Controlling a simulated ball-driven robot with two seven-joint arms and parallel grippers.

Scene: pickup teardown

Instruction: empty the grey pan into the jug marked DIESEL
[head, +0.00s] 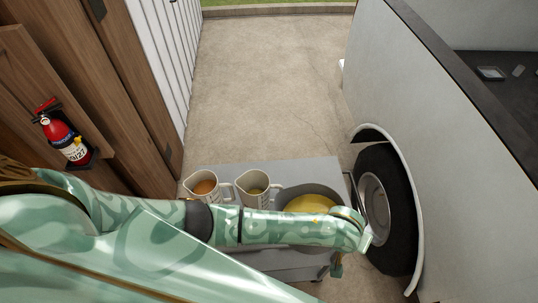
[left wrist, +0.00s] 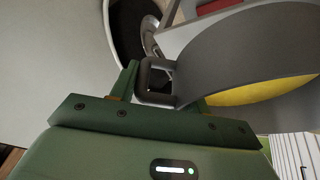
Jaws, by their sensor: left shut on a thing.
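The grey pan (head: 288,190) shows in the head view at the right end of a cart, holding yellow liquid (head: 311,203). My arm covers its near part. In the left wrist view the pan (left wrist: 225,55) fills the upper right, with its dark handle (left wrist: 144,80) between my left gripper's fingers (left wrist: 158,90). The gripper is shut on this handle. I cannot tell whether the pan rests on the cart or is just above it. Two cream jugs stand left of the pan: one (head: 188,184) with orange-brown liquid, one (head: 243,186) with duller yellowish liquid. Their markings are unreadable. My right gripper is out of view.
The grey cart top (head: 290,167) has a bare strip behind the jugs. A vehicle's wheel (head: 378,195) and pale body (head: 455,190) stand close on the right. A fire extinguisher (head: 62,133) hangs on the wooden cabinet at left. The concrete floor (head: 265,80) beyond is clear.

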